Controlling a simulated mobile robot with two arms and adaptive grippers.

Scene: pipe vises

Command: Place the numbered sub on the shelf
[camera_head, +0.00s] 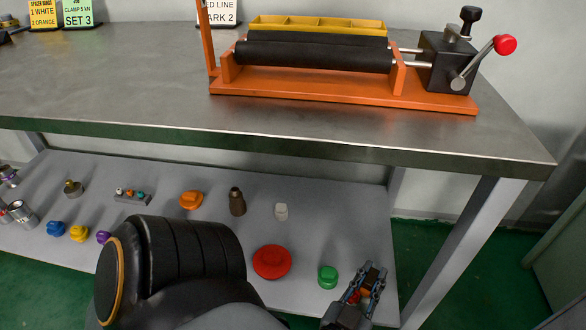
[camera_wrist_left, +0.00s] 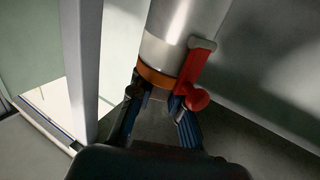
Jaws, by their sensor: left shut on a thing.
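My left gripper (camera_head: 366,282) is low in the head view, at the right end of the lower shelf (camera_head: 330,235). In the left wrist view the gripper (camera_wrist_left: 158,95) is shut on a silver cylinder (camera_wrist_left: 178,35) with an orange-brown band at its near end and a red lever with a round knob (camera_wrist_left: 196,99) on its side. Only a little red and brown shows between the fingers in the head view. I see no number on the held piece and cannot tell whether it touches the shelf. My right gripper is not in view.
The shelf holds a red disc (camera_head: 271,262), a green knob (camera_head: 328,277) beside my gripper, an orange piece (camera_head: 191,200), a brown bottle-like piece (camera_head: 237,201) and a whitish piece (camera_head: 281,211). Above is the workbench (camera_head: 130,75) with an orange vise (camera_head: 340,90). A table leg (camera_head: 470,235) stands at right.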

